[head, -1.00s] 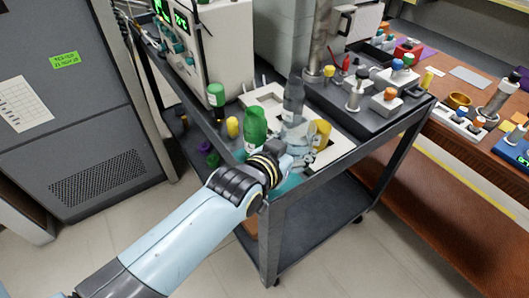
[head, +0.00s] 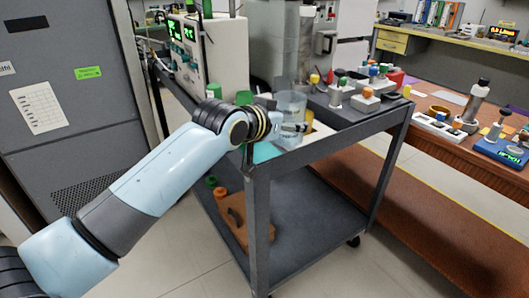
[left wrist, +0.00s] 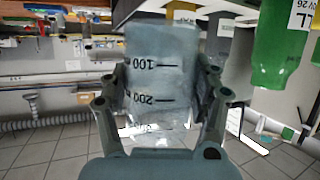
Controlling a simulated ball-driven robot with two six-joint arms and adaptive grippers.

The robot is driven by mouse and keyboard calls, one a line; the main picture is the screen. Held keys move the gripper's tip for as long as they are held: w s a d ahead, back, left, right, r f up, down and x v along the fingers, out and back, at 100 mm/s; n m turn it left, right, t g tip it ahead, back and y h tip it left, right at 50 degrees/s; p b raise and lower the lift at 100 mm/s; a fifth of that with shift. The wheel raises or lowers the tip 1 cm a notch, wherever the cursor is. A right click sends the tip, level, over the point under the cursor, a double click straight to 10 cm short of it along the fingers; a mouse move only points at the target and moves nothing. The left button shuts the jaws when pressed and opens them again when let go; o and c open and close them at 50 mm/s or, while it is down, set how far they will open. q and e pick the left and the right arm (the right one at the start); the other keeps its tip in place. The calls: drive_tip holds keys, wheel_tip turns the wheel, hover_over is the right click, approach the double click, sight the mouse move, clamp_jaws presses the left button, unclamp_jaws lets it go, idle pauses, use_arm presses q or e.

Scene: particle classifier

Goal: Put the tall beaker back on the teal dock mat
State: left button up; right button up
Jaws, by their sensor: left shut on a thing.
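The tall clear beaker (head: 291,103) stands roughly upright at the near end of the cart top in the head view. In the left wrist view the beaker (left wrist: 155,75) shows black 100 and 200 marks and fills the space between the fingers. My left gripper (head: 292,128) is shut on its lower part, with one finger on each side in the wrist view (left wrist: 160,95). The teal dock mat (head: 265,152) shows in part at the cart's near corner, beside and below the gripper. Whether the beaker's base touches it is hidden. My right gripper is out of view.
A green bottle (left wrist: 282,45) is close on the right in the wrist view. A white instrument (head: 207,50) stands at the cart's back left. Small capped items on blocks (head: 366,97) occupy the right side. The cart's raised rim (head: 330,145) runs along the near edge.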

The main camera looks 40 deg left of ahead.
use_arm(q)
drive_tip(key=a+f, duration=0.1)
drive_tip(key=a, duration=0.1)
drive_tip(key=a+f, duration=0.1)
drive_tip(key=a, duration=0.1)
drive_tip(key=a+f, duration=0.2)
drive_tip(key=shift+w+a+b, duration=0.15)
drive_tip(key=shift+w+b, duration=0.15)
drive_tip(key=shift+b, duration=0.05)
drive_tip(key=shift+a, duration=0.25)
drive_tip(key=shift+f, duration=0.3)
wheel_tip(320, 180, down, 3)
drive_tip(key=shift+f+b, duration=0.2)
drive_tip(key=shift+b, duration=0.25)
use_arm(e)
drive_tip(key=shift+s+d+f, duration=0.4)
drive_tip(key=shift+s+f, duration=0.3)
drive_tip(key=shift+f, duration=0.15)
use_arm(q)
drive_tip(key=shift+f, duration=0.15)
drive_tip(key=o, duration=1.2)
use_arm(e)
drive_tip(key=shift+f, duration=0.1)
